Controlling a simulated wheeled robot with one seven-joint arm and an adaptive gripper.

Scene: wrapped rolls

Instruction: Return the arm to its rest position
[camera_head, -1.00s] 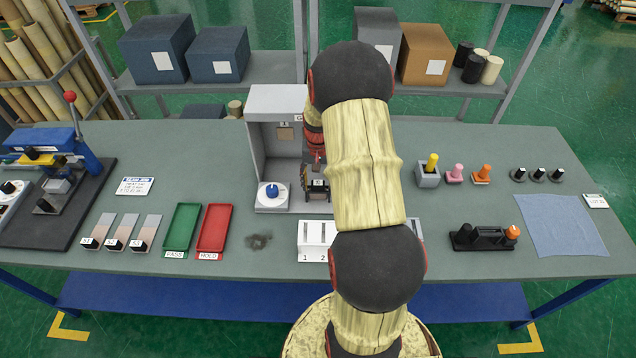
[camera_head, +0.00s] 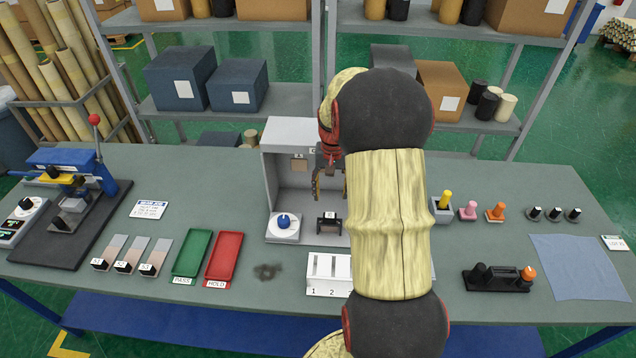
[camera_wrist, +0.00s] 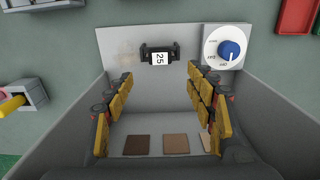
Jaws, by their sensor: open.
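My gripper (camera_head: 329,182) is open and empty in the head view, raised at the front of the grey open booth (camera_head: 283,188). Its yellow-padded fingers stand wide apart in the wrist view (camera_wrist: 158,112), above the booth. A small black holder (camera_head: 328,222) with a white label stands on the booth floor below the gripper, apart from it. My arm (camera_head: 388,225) reaches forward over the bench and hides part of the booth and the numbered white block (camera_head: 327,273).
A blue-knobbed dial (camera_head: 284,226) sits in the booth. Green (camera_head: 193,253) and red (camera_head: 224,257) trays lie left of it. Colored plugs (camera_head: 469,211), a black rack (camera_head: 497,279) and a blue cloth (camera_head: 578,267) are at right. Shelves (camera_head: 235,100) stand behind the bench.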

